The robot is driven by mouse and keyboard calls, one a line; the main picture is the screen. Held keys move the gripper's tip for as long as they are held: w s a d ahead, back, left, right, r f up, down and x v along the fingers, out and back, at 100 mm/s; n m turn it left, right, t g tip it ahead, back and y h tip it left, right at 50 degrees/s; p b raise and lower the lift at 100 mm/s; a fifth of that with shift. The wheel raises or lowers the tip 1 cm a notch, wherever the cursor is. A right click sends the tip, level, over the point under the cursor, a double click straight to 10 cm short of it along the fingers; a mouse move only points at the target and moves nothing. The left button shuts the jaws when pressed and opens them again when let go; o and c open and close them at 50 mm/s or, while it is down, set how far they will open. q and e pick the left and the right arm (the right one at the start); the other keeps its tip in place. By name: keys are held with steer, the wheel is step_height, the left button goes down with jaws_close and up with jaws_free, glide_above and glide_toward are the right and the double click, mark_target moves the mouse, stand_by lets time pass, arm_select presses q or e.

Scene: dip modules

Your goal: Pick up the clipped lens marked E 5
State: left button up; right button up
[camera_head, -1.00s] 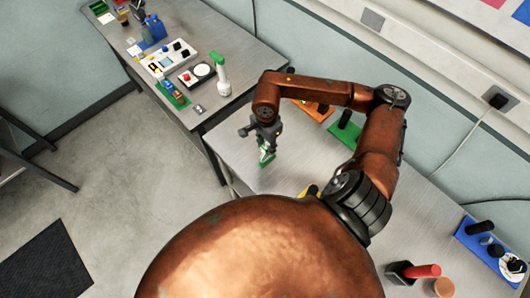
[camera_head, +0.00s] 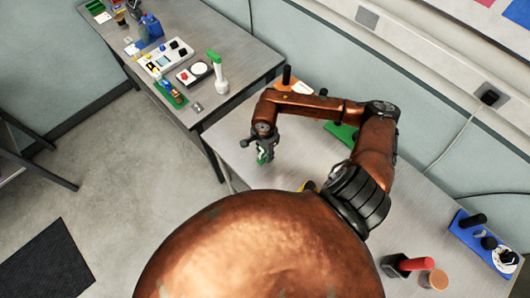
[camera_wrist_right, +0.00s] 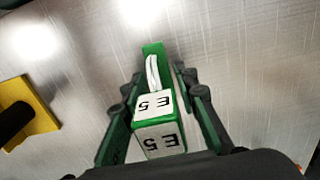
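The clipped lens marked E 5 (camera_wrist_right: 157,118) is in the right wrist view, a green piece with white faces that carry black "E 5" lettering. My right gripper (camera_wrist_right: 160,80) has a dark finger on each side of it, and both look closed against its green sides. In the head view my right gripper (camera_head: 265,146) points down over the near table, with a small green and white part of the lens (camera_head: 262,155) showing at its fingers. I cannot tell the exact height over the tabletop. My left gripper is not in view.
A yellow piece with a black peg (camera_wrist_right: 30,112) lies left in the wrist view. Orange (camera_head: 300,87) and green (camera_head: 340,131) modules stand behind my arm. A blue module (camera_head: 478,236) and a red-handled item (camera_head: 413,264) are at right. The far table (camera_head: 235,40) holds several devices.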

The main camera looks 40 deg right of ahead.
steer(key=shift+c, duration=0.6)
steer(key=c, duration=0.3)
jaws_close()
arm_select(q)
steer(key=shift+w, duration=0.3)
arm_select(e)
steer(key=shift+r, duration=0.15)
